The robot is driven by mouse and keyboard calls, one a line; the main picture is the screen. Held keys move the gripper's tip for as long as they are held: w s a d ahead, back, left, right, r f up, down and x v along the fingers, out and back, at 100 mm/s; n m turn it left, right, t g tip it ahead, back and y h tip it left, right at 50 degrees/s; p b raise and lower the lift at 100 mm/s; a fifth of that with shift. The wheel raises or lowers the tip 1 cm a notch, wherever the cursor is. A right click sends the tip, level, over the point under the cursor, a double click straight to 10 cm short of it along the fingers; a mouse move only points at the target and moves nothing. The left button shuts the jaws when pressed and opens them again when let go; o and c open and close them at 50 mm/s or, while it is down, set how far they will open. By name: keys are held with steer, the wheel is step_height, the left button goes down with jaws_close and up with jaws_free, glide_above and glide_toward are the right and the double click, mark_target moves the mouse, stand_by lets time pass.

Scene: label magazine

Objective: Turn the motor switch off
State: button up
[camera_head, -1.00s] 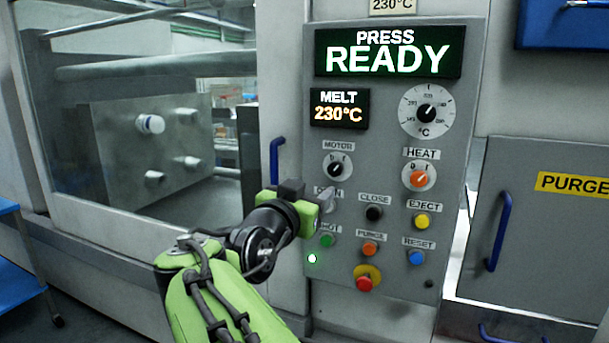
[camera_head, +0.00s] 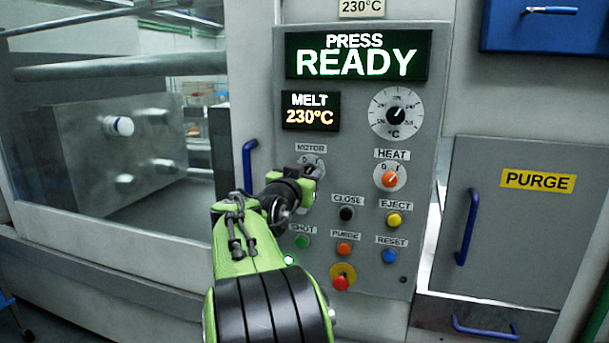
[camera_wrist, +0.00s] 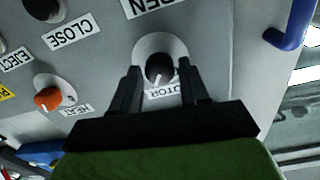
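The motor switch is a dark knob (camera_wrist: 158,66) on a white round plate, under the MOTOR label (camera_head: 310,149) on the grey control panel. In the head view the plate (camera_head: 313,160) is mostly covered by my gripper (camera_head: 312,172). In the wrist view, which is turned over, my gripper (camera_wrist: 159,70) has its two dark fingers apart, one on either side of the knob. Gaps show between fingers and knob, so it looks ungrasped. The knob's exact pointer setting is hard to tell.
The orange HEAT knob (camera_head: 389,180) is right of the motor switch. The CLOSE button (camera_head: 346,213) and several other buttons are below, with a red emergency button (camera_head: 341,282). A blue handle (camera_head: 248,165) is left of the panel. The display (camera_head: 358,56) reads PRESS READY.

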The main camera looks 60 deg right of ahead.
steer(key=c, duration=0.7)
steer(key=shift+n, duration=0.4)
steer(key=n, duration=0.6)
steer(key=shift+p, duration=0.35)
steer(key=n, duration=0.3)
steer(key=shift+n+p, duration=0.4)
steer(key=shift+n+t+p, duration=0.3)
steer(key=shift+n+p, duration=0.25)
steer(key=shift+n, duration=1.25)
steer(key=shift+f, duration=0.1)
steer(key=o, duration=1.1)
steer(key=shift+c, duration=0.2)
